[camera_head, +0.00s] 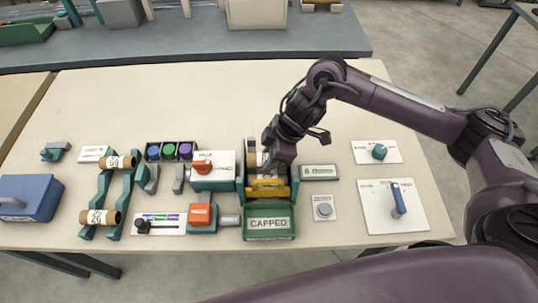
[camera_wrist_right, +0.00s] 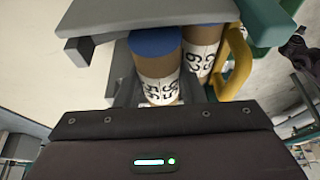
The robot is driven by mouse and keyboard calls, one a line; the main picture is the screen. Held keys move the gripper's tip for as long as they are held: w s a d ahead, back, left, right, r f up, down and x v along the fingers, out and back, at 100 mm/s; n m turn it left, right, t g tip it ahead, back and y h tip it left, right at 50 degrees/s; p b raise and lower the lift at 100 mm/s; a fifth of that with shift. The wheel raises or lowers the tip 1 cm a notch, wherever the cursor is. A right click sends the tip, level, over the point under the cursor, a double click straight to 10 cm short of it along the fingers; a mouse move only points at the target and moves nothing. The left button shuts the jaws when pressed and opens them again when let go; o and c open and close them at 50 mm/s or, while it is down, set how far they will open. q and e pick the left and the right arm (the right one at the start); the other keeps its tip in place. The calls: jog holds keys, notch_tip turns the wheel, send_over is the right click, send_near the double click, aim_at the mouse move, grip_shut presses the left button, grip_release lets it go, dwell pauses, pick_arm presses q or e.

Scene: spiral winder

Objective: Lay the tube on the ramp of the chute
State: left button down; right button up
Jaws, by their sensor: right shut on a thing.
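My right gripper (camera_head: 268,163) is over the chute (camera_head: 240,188), which has teal sides and a yellow bar (camera_head: 270,190) at its front. In the head view my gripper hides much of the ramp and the held tube. I cannot tell whether the held tube touches the ramp. My left gripper is not in view.
A green tray marked CAPPED (camera_head: 268,236) stands in front of the chute. Two tubes (camera_head: 116,162) (camera_head: 98,217) lie on a teal rack at left. Cap bins (camera_head: 169,151), an orange-topped press (camera_head: 202,180) and a lever panel (camera_head: 380,215) surround it.

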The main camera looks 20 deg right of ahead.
jog(key=shift+f, duration=0.6)
jog(key=o, duration=1)
jog(key=shift+f, duration=0.1)
jog(key=shift+c, duration=0.2)
jog(key=shift+f, duration=0.1)
jog(key=shift+s, duration=0.15)
jog(key=shift+r, duration=0.2)
jog(key=v, duration=1.2)
jog(key=shift+w+a+r, duration=0.15)
jog(key=shift+w+r, duration=0.05)
jog(key=shift+r, duration=0.1)
jog(key=shift+s+r, duration=0.15)
jog(key=shift+r, duration=0.25)
